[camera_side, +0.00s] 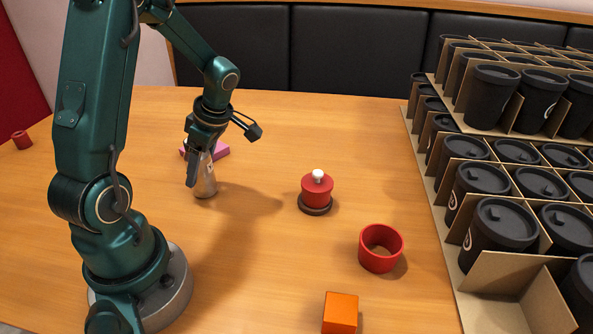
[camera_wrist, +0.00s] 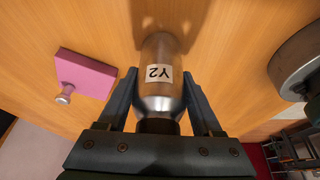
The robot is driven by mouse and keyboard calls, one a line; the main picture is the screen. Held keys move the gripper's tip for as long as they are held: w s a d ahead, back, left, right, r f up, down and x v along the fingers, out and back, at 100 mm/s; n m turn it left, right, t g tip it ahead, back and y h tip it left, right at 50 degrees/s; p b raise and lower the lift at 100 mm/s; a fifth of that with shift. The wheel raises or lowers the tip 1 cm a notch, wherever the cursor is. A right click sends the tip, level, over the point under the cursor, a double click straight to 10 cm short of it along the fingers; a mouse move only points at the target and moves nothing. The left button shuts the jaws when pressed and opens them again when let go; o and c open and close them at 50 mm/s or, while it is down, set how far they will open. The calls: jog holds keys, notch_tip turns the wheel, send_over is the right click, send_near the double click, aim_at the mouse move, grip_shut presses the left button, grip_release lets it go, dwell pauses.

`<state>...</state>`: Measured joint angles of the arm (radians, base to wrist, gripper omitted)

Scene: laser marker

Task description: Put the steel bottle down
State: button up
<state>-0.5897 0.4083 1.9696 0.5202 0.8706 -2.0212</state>
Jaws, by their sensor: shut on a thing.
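The steel bottle (camera_side: 206,184) is silver with a dark top. In the side view it is upright, low over the wooden table or on it; I cannot tell whether its base touches. In the wrist view the bottle (camera_wrist: 160,84) carries a white label reading Y2. My gripper (camera_side: 200,172) is shut on the bottle from above, with one finger on each side of it in the wrist view (camera_wrist: 160,98). The fingers hide part of the bottle in the side view.
A pink block (camera_side: 218,151) with a small metal knob lies close behind the bottle. Black cups in cardboard dividers (camera_side: 510,275) fill the right side.

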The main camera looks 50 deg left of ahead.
jog(key=shift+f, duration=0.15)
jog(key=o, duration=1.5)
jog(key=v, duration=1.2)
jog(key=s+d+m+t+h, duration=0.3)
jog(key=d+m+t, duration=0.5)
jog(key=d+m, duration=0.9)
jog(key=shift+s+d+r+m, duration=0.45)
jog(key=shift+s+m, duration=0.3)
jog(key=shift+m, duration=3.65)
